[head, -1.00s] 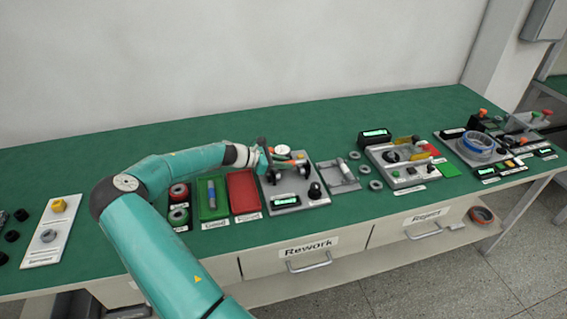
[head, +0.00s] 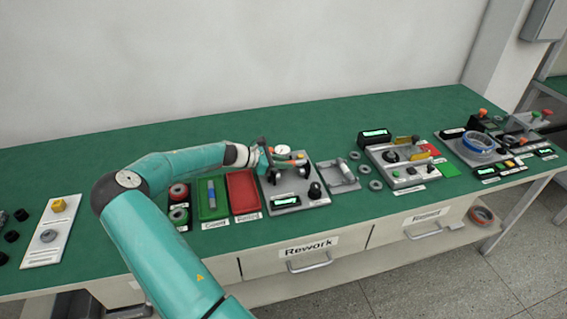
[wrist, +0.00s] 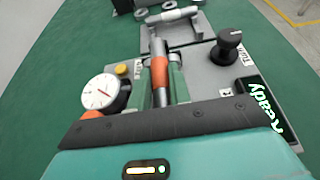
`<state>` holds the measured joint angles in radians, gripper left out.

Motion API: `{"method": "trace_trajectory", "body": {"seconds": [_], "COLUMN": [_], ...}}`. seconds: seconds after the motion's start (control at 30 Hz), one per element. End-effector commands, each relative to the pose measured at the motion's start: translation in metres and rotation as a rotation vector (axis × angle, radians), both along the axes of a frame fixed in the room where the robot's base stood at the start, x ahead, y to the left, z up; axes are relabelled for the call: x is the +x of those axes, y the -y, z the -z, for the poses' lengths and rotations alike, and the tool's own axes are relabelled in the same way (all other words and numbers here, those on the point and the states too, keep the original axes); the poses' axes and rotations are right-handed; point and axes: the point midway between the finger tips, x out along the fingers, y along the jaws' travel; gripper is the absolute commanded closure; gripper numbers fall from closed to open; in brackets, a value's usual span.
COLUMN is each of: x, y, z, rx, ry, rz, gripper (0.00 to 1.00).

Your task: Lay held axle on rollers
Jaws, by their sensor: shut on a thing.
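My gripper (head: 267,158) is over the grey roller fixture (head: 287,204), beside its round dial gauge (head: 282,149). In the wrist view, my gripper (wrist: 161,88) is shut on the axle (wrist: 159,68), a dark and metallic rod with an orange band. The axle points away from my gripper along the fixture (wrist: 205,78). The dial gauge (wrist: 104,92) stands close on the left, and a black knob (wrist: 229,46) is on the right. The rollers are mostly hidden, and I cannot tell whether the axle touches them.
A display reading "Ready" (wrist: 262,105) sits at the fixture's right in the wrist view. A red tray (head: 242,191) and a green tray holding a blue-banded axle (head: 211,190) stand to the left. A grey cradle with another shaft (head: 343,175) stands to the right.

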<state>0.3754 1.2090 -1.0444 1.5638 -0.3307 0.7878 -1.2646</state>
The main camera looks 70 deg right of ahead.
Motion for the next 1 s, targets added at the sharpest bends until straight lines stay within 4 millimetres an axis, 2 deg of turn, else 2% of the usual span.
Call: {"method": "trace_trajectory", "body": {"seconds": [1.0], "x": [0.0], "y": [0.0], "z": [0.01], "rx": [-0.001], "ry": [-0.002], "rz": [0.0], "gripper": [1.0]}}
